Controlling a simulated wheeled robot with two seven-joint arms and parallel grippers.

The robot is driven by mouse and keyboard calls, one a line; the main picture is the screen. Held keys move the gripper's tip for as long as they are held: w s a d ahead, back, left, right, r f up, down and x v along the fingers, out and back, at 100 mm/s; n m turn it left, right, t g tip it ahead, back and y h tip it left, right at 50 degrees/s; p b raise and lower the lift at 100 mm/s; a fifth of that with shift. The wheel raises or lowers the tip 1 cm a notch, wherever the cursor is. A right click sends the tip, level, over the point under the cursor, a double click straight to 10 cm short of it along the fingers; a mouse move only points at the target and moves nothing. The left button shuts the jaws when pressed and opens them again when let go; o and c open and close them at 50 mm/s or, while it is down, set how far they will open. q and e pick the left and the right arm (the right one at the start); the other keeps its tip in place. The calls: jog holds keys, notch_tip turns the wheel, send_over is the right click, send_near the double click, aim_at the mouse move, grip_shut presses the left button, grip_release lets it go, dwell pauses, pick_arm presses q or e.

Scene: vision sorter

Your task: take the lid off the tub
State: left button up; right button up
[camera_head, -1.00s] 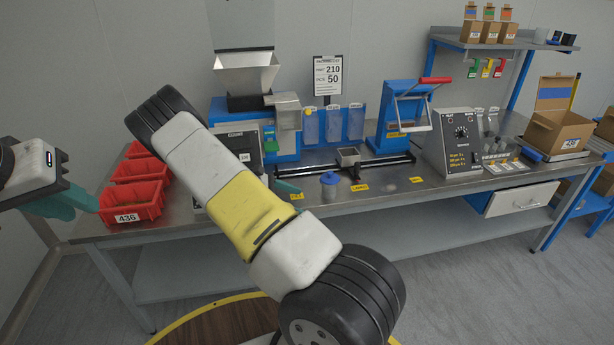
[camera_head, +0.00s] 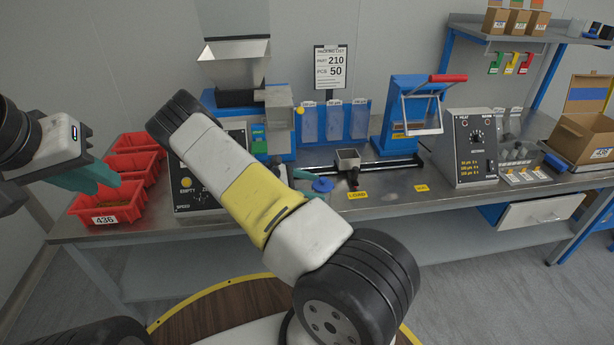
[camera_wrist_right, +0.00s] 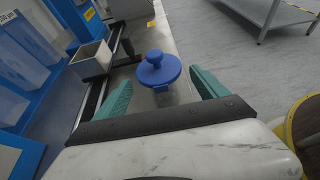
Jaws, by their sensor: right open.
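The tub stands on the metal bench with its round blue lid (camera_head: 323,185) on top. In the right wrist view the lid (camera_wrist_right: 160,70) shows a raised round knob, and it hides most of the tub (camera_wrist_right: 163,98). My right gripper (camera_wrist_right: 161,92) is open, with one teal finger to each side of the lid's near edge and nothing between them. In the head view only a teal fingertip of this gripper (camera_head: 304,174) shows beside the lid; my arm hides the rest. My left gripper (camera_head: 98,176) hangs over the red bins, and its finger gap is not clear.
Red bins (camera_head: 107,218) stand at the bench's left end. A rail with a small grey hopper (camera_head: 348,158) lies just behind the tub. A blue press (camera_head: 408,110) and a control box (camera_head: 470,145) stand to the right. The bench front right of the tub is mostly clear.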

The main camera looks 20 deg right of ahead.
aim_at(331, 184)
jog(key=x, duration=0.6)
jog(key=shift+d, duration=0.2)
jog(key=shift+c, duration=0.4)
jog(key=shift+r, duration=0.1)
jog(key=c, duration=1.5)
jog(key=shift+r, duration=0.1)
jog(key=shift+r, duration=0.7)
jog(key=shift+s+a+r, duration=0.1)
jog(key=shift+r, duration=0.4)
jog(key=shift+s+a+r, duration=0.1)
jog(key=shift+s+r, duration=0.05)
jog(key=shift+r, duration=0.4)
jog(key=s+a, duration=0.3)
jog(key=s, duration=0.1)
jog(key=s+a, duration=0.2)
jog(key=s, duration=0.2)
jog(key=s+a+r, duration=0.1)
jog(key=s+a, duration=0.2)
jog(key=s, duration=0.2)
jog(key=shift+a+r, duration=0.15)
jog(key=shift+a, duration=0.15)
